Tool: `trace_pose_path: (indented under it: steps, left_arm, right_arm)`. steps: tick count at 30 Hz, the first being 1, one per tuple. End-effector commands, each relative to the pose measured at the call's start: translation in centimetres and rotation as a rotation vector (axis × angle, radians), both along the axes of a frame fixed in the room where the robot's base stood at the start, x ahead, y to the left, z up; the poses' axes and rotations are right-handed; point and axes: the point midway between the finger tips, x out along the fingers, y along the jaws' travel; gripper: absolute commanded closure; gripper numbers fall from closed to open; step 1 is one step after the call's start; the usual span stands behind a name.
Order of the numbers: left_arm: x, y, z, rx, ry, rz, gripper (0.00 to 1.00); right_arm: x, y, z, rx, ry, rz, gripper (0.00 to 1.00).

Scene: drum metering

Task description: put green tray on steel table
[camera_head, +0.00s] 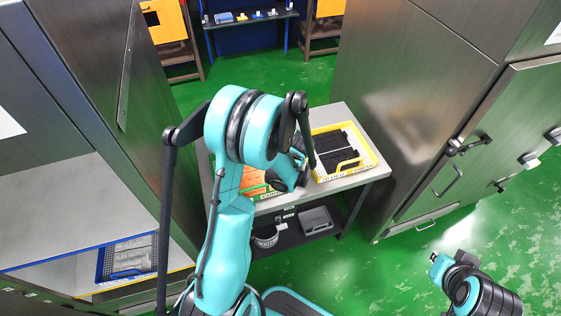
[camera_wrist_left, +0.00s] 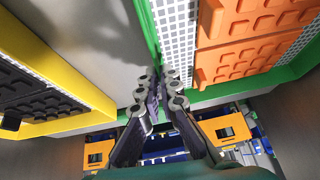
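The green tray (camera_head: 262,197), holding orange pieces, is at the left part of the steel table (camera_head: 374,176), largely hidden by my left arm in the head view. It appears to sit on the tabletop, though its underside is hidden. In the left wrist view the green tray (camera_wrist_left: 148,30) shows its rim, a white perforated strip and orange blocks. My left gripper (camera_wrist_left: 162,82) has its fingers close together at the rim near a corner, seemingly shut on it.
A yellow tray (camera_head: 373,166) with black pieces stands on the table's right part, a narrow gap from the green one. A blue tray (camera_head: 101,265) lies in the open cabinet at left. A steel cabinet (camera_head: 400,100) stands close at the table's right.

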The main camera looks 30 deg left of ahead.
Motion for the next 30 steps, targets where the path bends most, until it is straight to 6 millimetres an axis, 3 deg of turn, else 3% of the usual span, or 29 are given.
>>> trace_pose_path:
  steps: [8, 11, 12, 22, 30]
  left_arm:
    - [0.0, 0.0, -0.1, 0.001, 0.001, 0.000, 1.00]
    - [0.0, 0.0, 0.0, -0.001, 0.001, 0.000, 0.76]
    - [0.0, 0.0, 0.0, -0.001, 0.001, 0.000, 0.74]
    - [0.0, 0.0, 0.3, -0.001, 0.001, 0.000, 0.74]
    - [-1.4, -2.1, 4.7, -0.001, 0.001, -0.002, 0.74]
  right_arm:
    - [0.0, 0.0, -0.1, 0.000, 0.000, 0.000, 1.00]
    - [0.0, 0.0, 0.0, 0.000, 0.000, 0.000, 1.00]
    - [0.0, 0.0, 0.0, 0.000, 0.000, 0.000, 1.00]
    - [0.0, 0.0, 0.3, 0.000, 0.000, 0.000, 1.00]
    - [0.0, 0.0, 2.1, 0.000, 0.000, 0.000, 1.00]
